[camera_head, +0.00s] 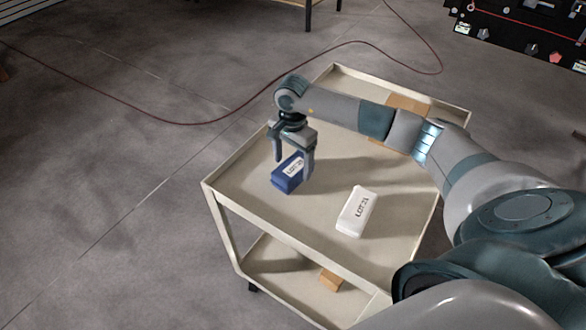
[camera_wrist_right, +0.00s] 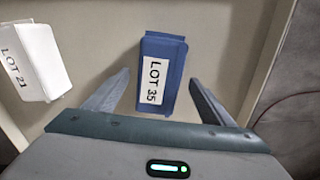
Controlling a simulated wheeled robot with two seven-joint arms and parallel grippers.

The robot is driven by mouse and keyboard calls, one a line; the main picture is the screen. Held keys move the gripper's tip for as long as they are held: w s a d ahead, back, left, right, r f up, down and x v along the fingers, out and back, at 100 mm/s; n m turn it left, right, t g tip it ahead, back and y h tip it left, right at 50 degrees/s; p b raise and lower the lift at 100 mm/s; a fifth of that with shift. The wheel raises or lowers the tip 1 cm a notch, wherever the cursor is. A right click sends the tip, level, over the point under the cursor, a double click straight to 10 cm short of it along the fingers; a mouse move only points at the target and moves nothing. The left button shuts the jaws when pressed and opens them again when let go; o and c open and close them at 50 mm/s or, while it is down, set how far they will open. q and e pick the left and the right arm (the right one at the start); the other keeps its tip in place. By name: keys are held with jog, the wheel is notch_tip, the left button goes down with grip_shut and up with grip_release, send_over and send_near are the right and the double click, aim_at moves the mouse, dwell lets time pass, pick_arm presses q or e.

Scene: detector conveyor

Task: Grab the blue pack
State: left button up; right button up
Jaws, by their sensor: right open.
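The blue pack (camera_head: 286,183) lies on the top tray of a cart in the head view, with a white label. In the right wrist view the blue pack (camera_wrist_right: 174,49) shows its label reading LOT 35. My right gripper (camera_head: 293,170) is over the pack, with its fingers spread to either side of it. In the right wrist view the open fingers (camera_wrist_right: 157,90) flank the lower part of the pack, with gaps on both sides. I cannot tell how far the fingertips are above the tray. My left gripper is not in view.
A white pack (camera_head: 357,211) labelled LOT 21 lies on the cart's top tray (camera_head: 250,183), to the right of the blue pack. A brown item (camera_head: 408,104) lies at the tray's back, partly behind my arm. The tray has a raised rim. A red cable crosses the floor.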

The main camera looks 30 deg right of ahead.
jog(key=shift+f+p, duration=0.45)
jog(key=shift+f, duration=1)
jog(key=shift+s, duration=0.1)
jog(key=c, duration=1.5)
